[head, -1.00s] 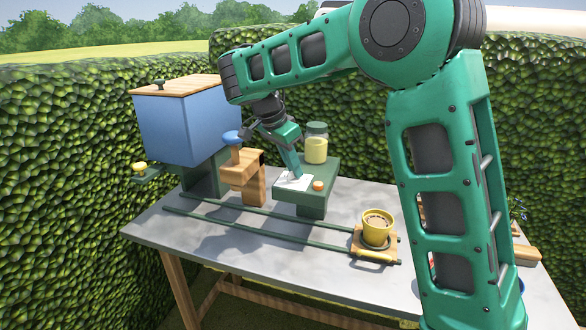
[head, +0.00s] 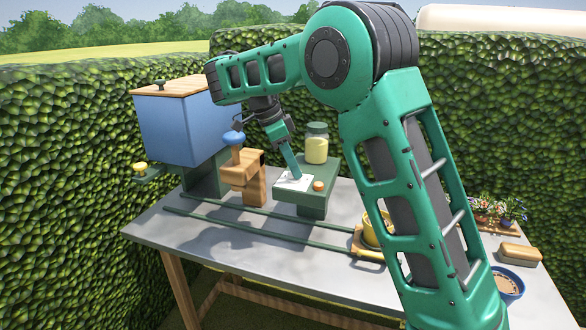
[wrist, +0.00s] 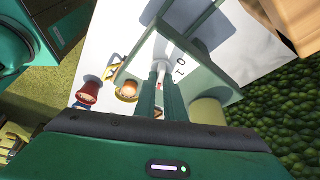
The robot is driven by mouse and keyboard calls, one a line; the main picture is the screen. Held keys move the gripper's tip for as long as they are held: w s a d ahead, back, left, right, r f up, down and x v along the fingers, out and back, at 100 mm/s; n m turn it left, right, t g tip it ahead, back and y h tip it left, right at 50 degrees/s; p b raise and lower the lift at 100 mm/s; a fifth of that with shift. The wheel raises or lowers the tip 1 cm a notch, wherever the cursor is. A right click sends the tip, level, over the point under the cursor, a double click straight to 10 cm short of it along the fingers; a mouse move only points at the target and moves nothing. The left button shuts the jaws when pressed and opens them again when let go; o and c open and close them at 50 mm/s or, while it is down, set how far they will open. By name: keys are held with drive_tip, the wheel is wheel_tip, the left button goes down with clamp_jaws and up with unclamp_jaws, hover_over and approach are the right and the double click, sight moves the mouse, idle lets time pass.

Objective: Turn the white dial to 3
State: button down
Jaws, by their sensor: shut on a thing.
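The white dial plate (head: 297,187) lies on top of a green box (head: 320,172) on the table. My gripper (head: 293,178) points down at it from above and is shut on the dial's knob, which the fingers mostly cover in the head view. In the wrist view my two green fingers (wrist: 165,72) stand close together, with a pale piece (wrist: 167,47) beyond their tips. A few dark marks (wrist: 181,66) show on the pale surface there. They are too small to read surely, so I cannot tell the dial's setting.
An orange button (head: 318,186) and a jar of yellow stuff (head: 316,150) sit close to the dial. A blue hopper (head: 180,127) and a blue-knobbed lever (head: 233,137) stand left. A yellow pot (head: 371,232) on a rail carriage is partly behind my arm. Flowers (head: 500,211) stand right.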

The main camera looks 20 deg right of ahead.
drive_tip(key=shift+a+r, duration=0.1)
drive_tip(key=c, duration=1.8)
unclamp_jaws()
drive_tip(key=shift+c, duration=0.2)
drive_tip(key=shift+v, duration=1.3)
drive_tip(key=v, duration=0.8)
drive_tip(key=shift+w, duration=0.1)
